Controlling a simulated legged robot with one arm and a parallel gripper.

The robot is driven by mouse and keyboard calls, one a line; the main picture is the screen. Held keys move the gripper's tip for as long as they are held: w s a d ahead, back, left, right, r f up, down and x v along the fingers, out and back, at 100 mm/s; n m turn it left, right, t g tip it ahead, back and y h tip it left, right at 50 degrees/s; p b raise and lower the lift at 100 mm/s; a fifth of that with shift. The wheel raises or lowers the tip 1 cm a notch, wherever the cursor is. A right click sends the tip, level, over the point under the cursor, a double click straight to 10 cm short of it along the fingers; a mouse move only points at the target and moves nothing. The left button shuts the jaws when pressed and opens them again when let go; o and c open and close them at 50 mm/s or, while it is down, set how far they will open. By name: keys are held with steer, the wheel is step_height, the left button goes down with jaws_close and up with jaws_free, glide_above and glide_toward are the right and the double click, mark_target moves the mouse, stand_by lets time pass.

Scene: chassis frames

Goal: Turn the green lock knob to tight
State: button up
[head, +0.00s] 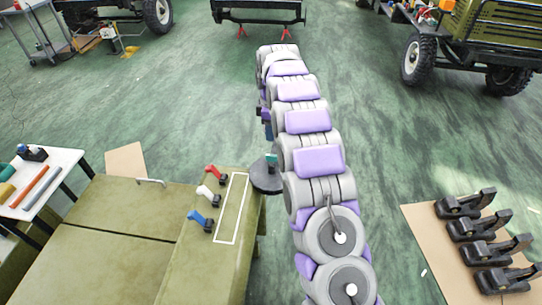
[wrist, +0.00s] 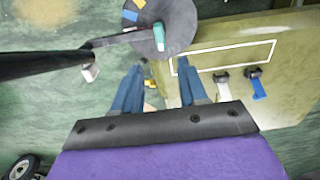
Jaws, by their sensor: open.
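The green lock knob (head: 271,160) stands on a round dark disc (head: 262,183) at the edge of the olive cabinet. In the wrist view the knob (wrist: 159,38) is a small teal bar on the grey disc (wrist: 180,18), which carries yellow and blue marks. In the head view only a small dark and blue part of my gripper shows beside my arm.
Red (head: 214,171), white (head: 207,193) and blue (head: 199,218) levers stand on the cabinet top (head: 225,260) beside a white outlined rectangle. A dark bar (wrist: 125,38) reaches left from the disc. Black clamps (head: 480,228) lie on cardboard at the right. Green floor lies beyond.

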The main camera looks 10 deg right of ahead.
mark_target(271, 155)
step_height(271, 155, down, 11)
steer(key=shift+d+r+b, duration=0.1)
steer(key=shift+d+b, duration=0.05)
steer(key=shift+b, duration=1.1)
steer(key=shift+f, duration=0.65)
jaws_close()
